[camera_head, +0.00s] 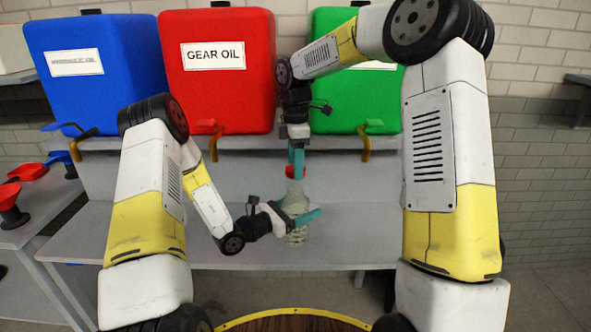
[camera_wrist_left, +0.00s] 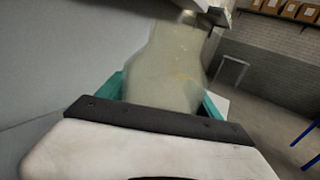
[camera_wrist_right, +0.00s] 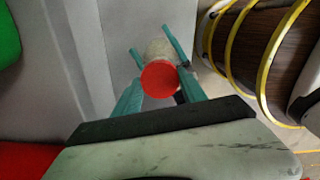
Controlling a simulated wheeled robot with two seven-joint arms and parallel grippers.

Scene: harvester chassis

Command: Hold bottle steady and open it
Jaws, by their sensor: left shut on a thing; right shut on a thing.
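A pale translucent bottle (camera_head: 295,200) with a red cap (camera_head: 293,172) stands roughly upright over the grey bench. My left gripper (camera_head: 300,217) is shut around the bottle's body from the left. In the left wrist view the bottle (camera_wrist_left: 165,75) fills the space between the teal fingers. My right gripper (camera_head: 296,165) points down from above and is shut at the red cap. In the right wrist view the cap (camera_wrist_right: 159,79) sits between the teal fingers. The bottle's lower end is partly hidden by my left gripper.
Blue (camera_head: 97,70), red "GEAR OIL" (camera_head: 217,95) and green (camera_head: 340,100) containers with taps stand behind the grey bench (camera_head: 350,240). Red and blue funnels (camera_head: 28,172) are on a side table at left. A wooden barrel (camera_wrist_right: 255,50) with yellow hoops is near the front.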

